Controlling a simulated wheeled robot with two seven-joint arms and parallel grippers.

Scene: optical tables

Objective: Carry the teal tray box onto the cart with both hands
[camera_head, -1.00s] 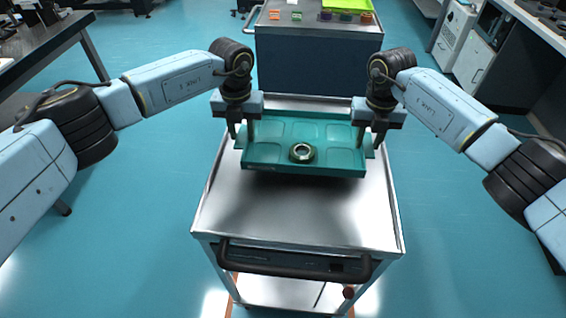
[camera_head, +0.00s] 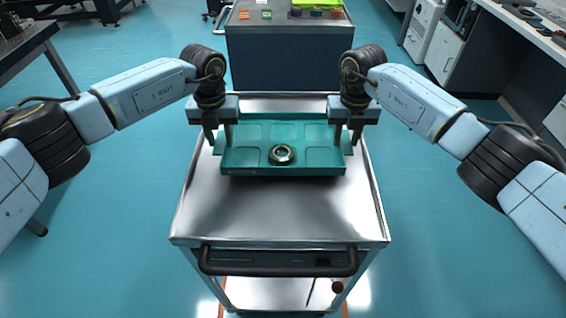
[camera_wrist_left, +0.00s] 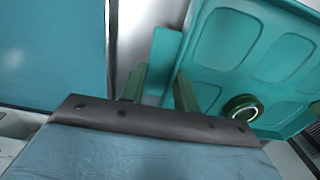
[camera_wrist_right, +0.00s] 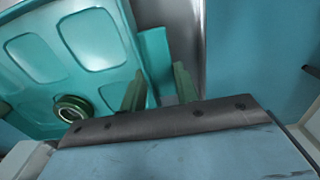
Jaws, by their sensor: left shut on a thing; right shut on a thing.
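The teal tray box (camera_head: 315,132) has several shallow compartments, with a dark ring-shaped part (camera_head: 281,154) in a front middle one. It is over the far half of the metal cart (camera_head: 275,215); whether it touches the cart top I cannot tell. My left gripper (camera_head: 217,138) is shut on the tray box's left side tab, and my right gripper (camera_head: 347,138) is shut on its right side tab. The tray (camera_wrist_left: 240,45) and ring also show in the left wrist view, and the tray (camera_wrist_right: 90,35) shows in the right wrist view.
The cart's black handle (camera_head: 278,262) faces me, and its top in front of the tray is bare. A blue-grey bench (camera_head: 290,60) with small coloured blocks and a green tray stands behind. Counters are at right, a dark table (camera_head: 25,45) at left.

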